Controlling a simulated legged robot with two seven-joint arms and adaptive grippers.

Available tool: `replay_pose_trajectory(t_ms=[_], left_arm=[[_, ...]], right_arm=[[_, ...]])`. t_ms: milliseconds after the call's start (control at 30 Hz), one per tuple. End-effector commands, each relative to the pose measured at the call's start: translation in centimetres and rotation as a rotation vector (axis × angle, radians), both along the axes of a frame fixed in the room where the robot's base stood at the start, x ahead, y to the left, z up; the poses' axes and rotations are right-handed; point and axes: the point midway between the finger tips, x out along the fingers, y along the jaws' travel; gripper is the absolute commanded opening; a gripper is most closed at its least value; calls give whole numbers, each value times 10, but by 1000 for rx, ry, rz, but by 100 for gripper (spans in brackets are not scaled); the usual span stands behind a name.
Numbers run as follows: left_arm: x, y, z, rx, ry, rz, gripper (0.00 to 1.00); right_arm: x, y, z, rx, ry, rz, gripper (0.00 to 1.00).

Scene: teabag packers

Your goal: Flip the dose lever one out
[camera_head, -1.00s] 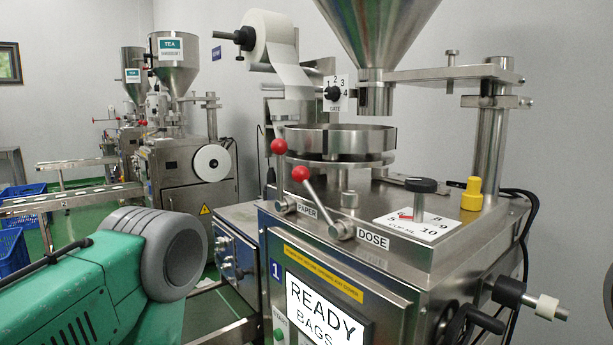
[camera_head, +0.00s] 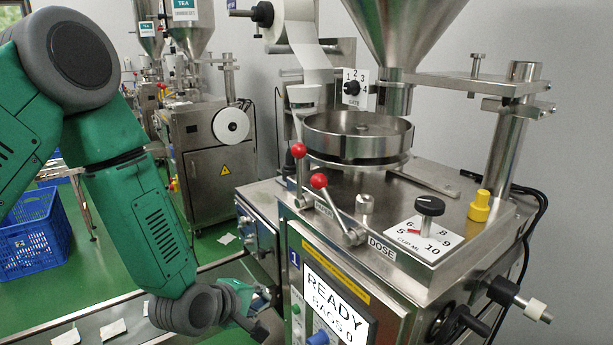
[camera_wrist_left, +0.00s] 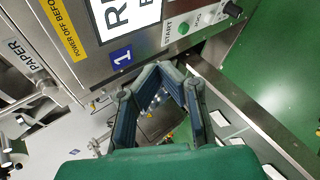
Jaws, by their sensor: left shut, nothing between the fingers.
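The dose lever (camera_head: 335,208) has a red knob and a metal rod. It leans up and to the left from its pivot beside the DOSE label (camera_head: 382,249) on the front top edge of machine 1. The similar paper lever (camera_head: 299,168) stands to its left. My left gripper (camera_head: 262,308) is low at the left of the machine front, well below and apart from both levers. In the left wrist view its fingers (camera_wrist_left: 161,70) are shut with nothing between them, just below the machine panel. The PAPER label (camera_wrist_left: 22,60) shows there at the left. My right gripper is out of view.
The READY screen (camera_head: 335,303) and a blue button (camera_head: 319,338) are on the front panel. A round bowl (camera_head: 357,137), a black cup knob (camera_head: 430,206) and a yellow cap (camera_head: 480,205) stand on top. A conveyor (camera_head: 75,325) with packets runs at lower left.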

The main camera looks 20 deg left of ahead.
Motion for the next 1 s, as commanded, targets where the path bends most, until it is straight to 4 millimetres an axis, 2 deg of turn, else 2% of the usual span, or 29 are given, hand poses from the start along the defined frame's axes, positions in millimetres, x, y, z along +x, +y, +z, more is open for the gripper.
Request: replay_pose_trajectory(t_ms=[33, 100, 200, 300, 400, 767, 867, 1000], left_arm=[[25, 1, 58, -117, -60, 79, 0], [48, 2, 106, -266, -118, 164, 0], [70, 4, 157, -429, -172, 241, 0], [81, 6, 185, -526, -202, 280, 0], [85, 6, 193, -563, -210, 294, 0], [86, 6, 191, -564, -210, 295, 0], [94, 4, 188, -563, -210, 294, 0], [116, -2, 180, -560, -209, 292, 0]], right_arm=[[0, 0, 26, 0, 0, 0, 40], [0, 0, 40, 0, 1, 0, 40], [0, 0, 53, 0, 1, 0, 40], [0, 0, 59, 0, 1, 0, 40], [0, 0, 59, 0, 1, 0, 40], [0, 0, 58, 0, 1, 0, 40], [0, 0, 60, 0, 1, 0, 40], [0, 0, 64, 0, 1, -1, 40]])
